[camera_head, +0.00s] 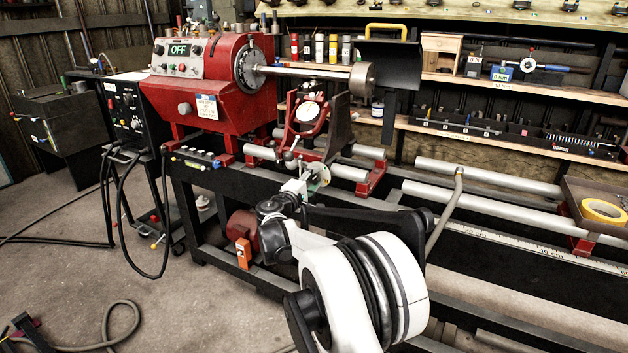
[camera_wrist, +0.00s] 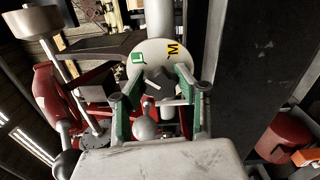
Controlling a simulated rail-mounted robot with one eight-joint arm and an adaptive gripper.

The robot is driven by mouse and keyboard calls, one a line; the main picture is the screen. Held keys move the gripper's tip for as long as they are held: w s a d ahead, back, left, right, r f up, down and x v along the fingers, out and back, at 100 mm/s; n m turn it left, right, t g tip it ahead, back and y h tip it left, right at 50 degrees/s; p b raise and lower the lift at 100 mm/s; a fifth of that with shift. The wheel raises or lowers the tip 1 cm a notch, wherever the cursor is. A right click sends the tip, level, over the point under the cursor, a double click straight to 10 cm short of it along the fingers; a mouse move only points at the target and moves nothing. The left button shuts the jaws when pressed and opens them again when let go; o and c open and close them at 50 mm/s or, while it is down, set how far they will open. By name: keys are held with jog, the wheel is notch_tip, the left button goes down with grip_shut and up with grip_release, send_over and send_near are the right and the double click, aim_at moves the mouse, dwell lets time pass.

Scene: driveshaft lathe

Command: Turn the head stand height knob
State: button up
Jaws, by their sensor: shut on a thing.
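The head stand height knob is a dark knob (camera_wrist: 157,84) in front of a pale round disc (camera_wrist: 150,56) marked with a green L and a yellow M. In the wrist view my gripper (camera_wrist: 156,90) has its green-edged fingers on either side of the knob and is shut on it. In the head view the pale disc (camera_head: 320,173) shows at the front of the lathe, below the red head stand (camera_head: 306,118). My gripper (camera_head: 300,187) reaches it from the front. The exact finger contact is partly hidden, and the knob is too small to make out in the head view.
A grey ball-ended lever (camera_wrist: 145,127) lies close between my fingers. Another ball-ended lever (camera_wrist: 65,127) is to the left. The red lathe housing (camera_head: 206,90) with its "OFF" display stands behind left. Steel rails (camera_head: 490,178) run to the right. Open floor is front left.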

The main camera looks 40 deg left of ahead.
jog(key=o, duration=1.2)
jog(key=s, duration=0.4)
jog(key=s+d, duration=0.1)
jog(key=s, duration=0.3)
jog(key=s+d, duration=0.1)
jog(key=s, duration=0.2)
jog(key=shift+s+d, duration=0.15)
jog(key=shift+s, duration=0.25)
